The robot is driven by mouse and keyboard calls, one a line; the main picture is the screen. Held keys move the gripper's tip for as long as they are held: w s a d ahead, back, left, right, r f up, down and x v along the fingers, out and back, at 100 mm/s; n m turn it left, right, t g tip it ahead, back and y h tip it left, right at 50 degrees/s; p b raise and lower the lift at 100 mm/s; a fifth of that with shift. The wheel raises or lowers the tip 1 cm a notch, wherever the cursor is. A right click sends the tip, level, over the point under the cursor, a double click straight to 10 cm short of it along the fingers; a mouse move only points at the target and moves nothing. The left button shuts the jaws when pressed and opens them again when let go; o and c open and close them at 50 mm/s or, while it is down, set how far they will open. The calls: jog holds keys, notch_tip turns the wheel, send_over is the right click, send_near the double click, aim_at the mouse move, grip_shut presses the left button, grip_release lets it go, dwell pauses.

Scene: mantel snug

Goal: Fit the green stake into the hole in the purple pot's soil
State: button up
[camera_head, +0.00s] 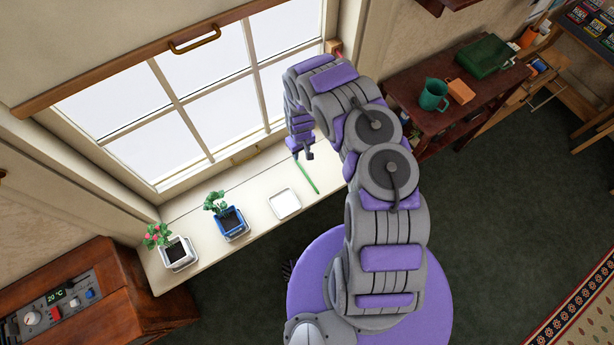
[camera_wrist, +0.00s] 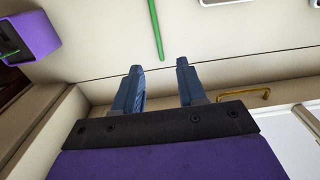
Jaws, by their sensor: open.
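The green stake (camera_head: 307,177) lies flat on the pale window sill, to the right of a white square tray. It also shows in the wrist view (camera_wrist: 157,28), at the top middle, just beyond the fingers. My gripper (camera_head: 303,155) is open and empty, above the sill near the stake's window-side end. In the wrist view my gripper (camera_wrist: 159,72) has its two fingers apart, with the stake's near end between their lines but not within them. The purple pot (camera_wrist: 38,32) shows partly at the left edge of the wrist view; its soil and hole cannot be made out.
On the sill (camera_head: 255,183) stand a blue pot (camera_head: 236,237), a white pot (camera_head: 182,265) and the white tray (camera_head: 284,204). The window (camera_head: 190,100) rises behind. A dark red table (camera_head: 405,85) with a green mug (camera_head: 433,95) is at right.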

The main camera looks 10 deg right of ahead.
jog(key=b, duration=0.3)
send_over(302, 169)
jog(key=f, duration=0.9)
jog(key=shift+s+a+f, duration=0.2)
jog(key=shift+s+a, duration=0.05)
jog(key=shift+s, duration=0.1)
jog(key=shift+w+d+f+b, duration=0.2)
jog(key=shift+f+b, duration=0.35)
jog(key=shift+f, duration=0.85)
jog(key=shift+w+d+f+b, duration=0.15)
jog(key=shift+f+b, duration=0.35)
jog(key=shift+f, duration=0.9)
jog(key=shift+a, duration=0.1)
jog(key=shift+c, duration=0.4)
grip_shut()
